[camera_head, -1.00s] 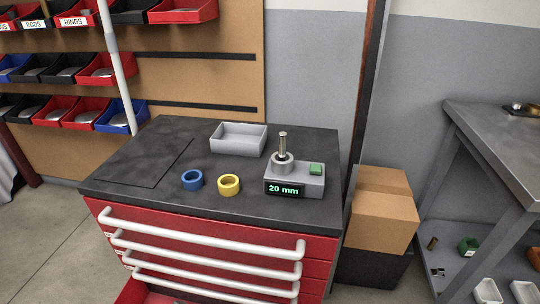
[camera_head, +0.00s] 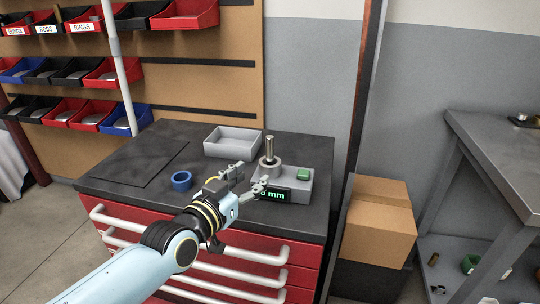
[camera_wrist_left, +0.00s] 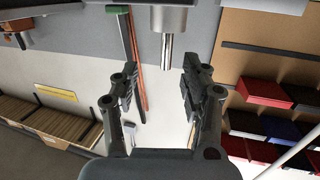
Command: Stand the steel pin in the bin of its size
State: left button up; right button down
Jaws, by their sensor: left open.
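The steel pin (camera_head: 269,147) stands upright in the round collar of a grey gauge (camera_head: 296,184) on the cabinet top. The gauge's green display read 20 mm earlier; its left part is now covered. My left gripper (camera_head: 252,178) is open and empty, in front of the gauge and a little below and left of the pin. In the left wrist view the pin (camera_wrist_left: 167,50) shows beyond the open fingers (camera_wrist_left: 160,85), roughly between them, with the collar at the top edge. Red, black and blue bins (camera_head: 112,75) hang on the back board. My right gripper is out of view.
A blue ring (camera_head: 181,181) and an empty grey tray (camera_head: 233,153) are on the cabinet top (camera_head: 130,150). The gauge has a green button (camera_head: 303,174). Cardboard boxes (camera_head: 378,230) stand right of the cabinet. A dark post (camera_head: 362,100) rises behind it.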

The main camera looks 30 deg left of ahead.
aim_at(268, 149)
pick_arm(q)
jog(key=shift+t+y, duration=0.3)
jog(key=shift+t, duration=0.3)
jog(key=w, duration=0.4)
jog(key=w+b, duration=0.1)
jog(key=w, duration=0.2)
jog(key=w+a+r+b, duration=0.1)
jog(key=w, duration=0.3)
jog(key=shift+w+r, duration=0.1)
jog(key=shift+w, duration=0.25)
jog(key=shift+r, duration=0.1)
jog(key=shift+c, duration=0.7)
grip_shut()
